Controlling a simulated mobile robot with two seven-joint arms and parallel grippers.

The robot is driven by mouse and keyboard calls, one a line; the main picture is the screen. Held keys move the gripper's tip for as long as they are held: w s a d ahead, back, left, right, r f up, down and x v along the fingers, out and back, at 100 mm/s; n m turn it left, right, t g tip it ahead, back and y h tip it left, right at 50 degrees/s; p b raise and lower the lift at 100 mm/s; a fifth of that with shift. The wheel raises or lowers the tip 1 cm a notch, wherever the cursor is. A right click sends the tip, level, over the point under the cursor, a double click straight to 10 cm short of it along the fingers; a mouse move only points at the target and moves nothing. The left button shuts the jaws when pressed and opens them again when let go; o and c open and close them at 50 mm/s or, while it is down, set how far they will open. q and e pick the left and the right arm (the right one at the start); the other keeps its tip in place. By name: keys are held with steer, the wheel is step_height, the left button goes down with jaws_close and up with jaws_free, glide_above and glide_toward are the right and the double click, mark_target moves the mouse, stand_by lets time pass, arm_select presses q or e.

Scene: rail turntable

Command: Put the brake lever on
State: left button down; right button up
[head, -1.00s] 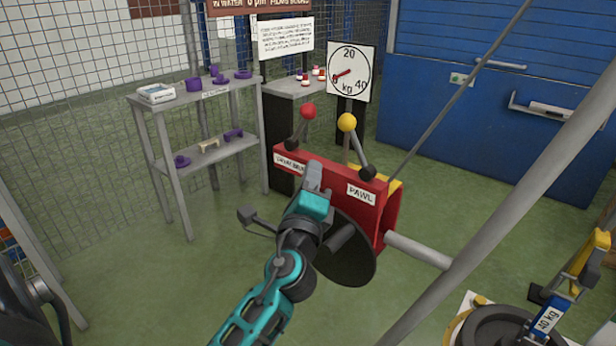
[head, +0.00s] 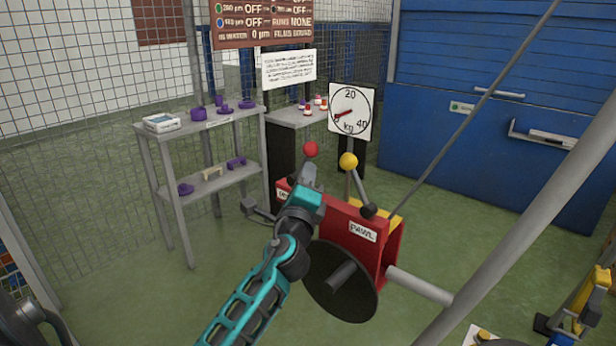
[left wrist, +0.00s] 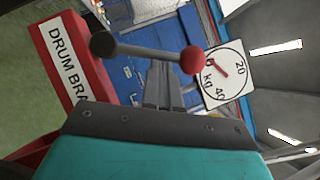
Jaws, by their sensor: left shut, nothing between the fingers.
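The brake lever (head: 311,149) has a red knob and stands on the left part of the red winch box (head: 374,229). My right gripper is not in view.
A yellow-knobbed pawl lever (head: 348,161) stands close on the right. A dark disc (head: 325,292) is on the box's near side, below my arm. A grey slanted pole (head: 520,215) is at right, a shelf (head: 225,121) at left. A kg dial (head: 351,109) is behind.

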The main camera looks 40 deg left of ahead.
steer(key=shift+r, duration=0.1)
arm_select(q)
steer(key=r+n+p, duration=0.1)
steer(key=p, duration=0.1)
steer(key=a+r+n+g+p, duration=0.1)
steer(key=p, duration=0.2)
steer(key=shift+n, duration=0.4)
steer(key=shift+w+a+r+n+g+p, duration=0.1)
steer(key=shift+a+r+n+g+p, duration=0.2)
steer(key=shift+a+p, duration=0.65)
steer(key=shift+w+a+r+n+g+p, duration=0.1)
steer(key=shift+a+n+g+p, duration=0.2)
steer(key=shift+a+p, duration=0.65)
steer(key=shift+w+a+r+n+g+p, duration=0.15)
steer(key=shift+a+n+p, duration=0.25)
steer(key=shift+a+p, duration=0.55)
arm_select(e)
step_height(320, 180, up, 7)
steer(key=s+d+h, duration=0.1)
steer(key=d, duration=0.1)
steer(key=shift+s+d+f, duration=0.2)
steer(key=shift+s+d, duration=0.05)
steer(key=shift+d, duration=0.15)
arm_select(q)
steer(key=shift+s, duration=0.1)
